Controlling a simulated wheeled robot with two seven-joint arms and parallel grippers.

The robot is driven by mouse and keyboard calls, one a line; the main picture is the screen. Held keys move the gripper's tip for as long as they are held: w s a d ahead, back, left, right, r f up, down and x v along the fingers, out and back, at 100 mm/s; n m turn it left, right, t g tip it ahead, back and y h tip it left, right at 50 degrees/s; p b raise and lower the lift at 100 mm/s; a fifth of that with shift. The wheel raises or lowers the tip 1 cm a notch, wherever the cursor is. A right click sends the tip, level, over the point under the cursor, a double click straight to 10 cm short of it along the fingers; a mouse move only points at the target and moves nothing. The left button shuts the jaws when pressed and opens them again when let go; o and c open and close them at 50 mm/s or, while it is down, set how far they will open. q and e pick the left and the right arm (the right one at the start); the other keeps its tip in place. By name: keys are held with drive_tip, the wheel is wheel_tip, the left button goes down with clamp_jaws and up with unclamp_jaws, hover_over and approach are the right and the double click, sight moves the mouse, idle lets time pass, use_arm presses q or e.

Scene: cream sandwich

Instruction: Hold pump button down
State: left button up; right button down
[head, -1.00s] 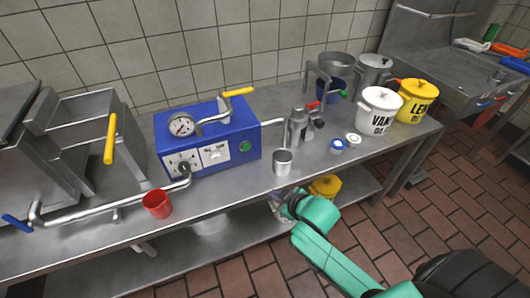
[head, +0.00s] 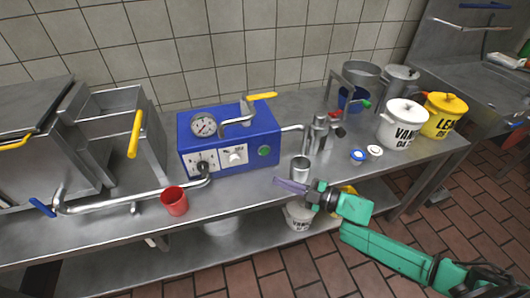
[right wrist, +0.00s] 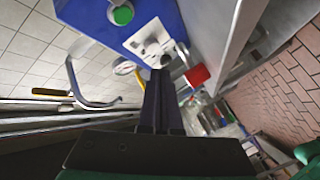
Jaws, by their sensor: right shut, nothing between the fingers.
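The blue pump box (head: 205,128) stands on the steel table, with a gauge (head: 203,125) and a white switch panel (head: 233,156) on it. A round green button (head: 264,151) sits on its front face at the right; it also shows in the right wrist view (right wrist: 122,15). My right gripper (head: 280,182) is shut and empty, its purplish fingers pointing left. It is in front of the box, below and slightly right of the button in the head view, apart from it. The wrist view shows the fingers (right wrist: 161,82) together. My left gripper is not in view.
A steel cup (head: 300,168) stands close behind my right gripper. A red cup (head: 174,201) is near the table's front edge at left. A pipe and steel nozzle (head: 319,135) are right of the box. White (head: 402,128) and yellow (head: 442,116) pots stand farther right.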

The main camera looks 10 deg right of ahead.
sight(265, 151)
drive_tip(key=shift+w, duration=0.1)
drive_tip(key=shift+w+f+b, duration=0.1)
drive_tip(key=shift+w+b, duration=0.15)
drive_tip(key=shift+b, duration=0.15)
drive_tip(key=w+b, duration=0.1)
drive_tip(key=w, duration=0.1)
drive_tip(key=w+b, duration=0.4)
drive_tip(key=w, duration=0.1)
drive_tip(key=shift+a+f, duration=0.1)
drive_tip(key=shift+a, duration=0.15)
drive_tip(key=shift+w, duration=0.55)
drive_tip(key=shift+r, duration=0.2)
idle(0.6)
drive_tip(key=shift+w+a+b, duration=0.1)
drive_tip(key=shift+w+b, duration=0.3)
drive_tip(key=shift+w, duration=0.05)
